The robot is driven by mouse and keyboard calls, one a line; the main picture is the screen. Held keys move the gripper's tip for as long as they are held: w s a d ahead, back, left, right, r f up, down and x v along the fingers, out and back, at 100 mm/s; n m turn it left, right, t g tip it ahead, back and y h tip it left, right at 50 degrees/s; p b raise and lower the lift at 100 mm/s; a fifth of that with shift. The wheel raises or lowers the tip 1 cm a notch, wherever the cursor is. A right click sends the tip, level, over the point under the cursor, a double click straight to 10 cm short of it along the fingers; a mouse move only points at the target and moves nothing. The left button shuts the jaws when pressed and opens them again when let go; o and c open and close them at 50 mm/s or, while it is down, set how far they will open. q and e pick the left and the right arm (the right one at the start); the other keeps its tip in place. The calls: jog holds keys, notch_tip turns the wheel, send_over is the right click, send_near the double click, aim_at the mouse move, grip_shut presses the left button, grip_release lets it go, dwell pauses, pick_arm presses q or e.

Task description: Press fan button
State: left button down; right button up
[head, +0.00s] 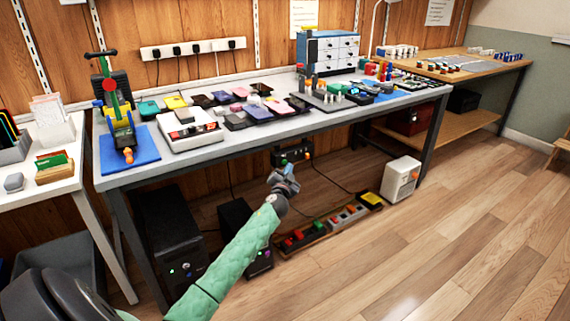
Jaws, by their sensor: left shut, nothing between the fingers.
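My left gripper (286,172) is at the end of the green-sleeved arm, in front of the bench's front edge and below it. It is shut and empty. Just above and behind it, a small dark box (289,157) under the benchtop has an orange part (308,155) at its right side. A gap shows between my fingertips and the orange part, but depth is hard to judge. I cannot tell for sure which thing is the fan or its button. My right gripper is out of view.
The grey bench (240,146) carries phones, trays and a blue mat (112,165). Below it are dark computer cases (170,225), a strip with coloured blocks (325,228) and a white box (400,180). A white side table (50,192) stands left. The wooden floor at right is clear.

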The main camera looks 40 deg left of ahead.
pick_arm(q)
jog(key=shift+d, duration=0.15)
jog(key=shift+s+d, duration=0.4)
jog(key=shift+d, duration=0.5)
jog(key=shift+s+d, duration=0.4)
jog(key=shift+d, duration=0.5)
jog(key=shift+s+d, duration=0.4)
jog(key=shift+d, duration=0.5)
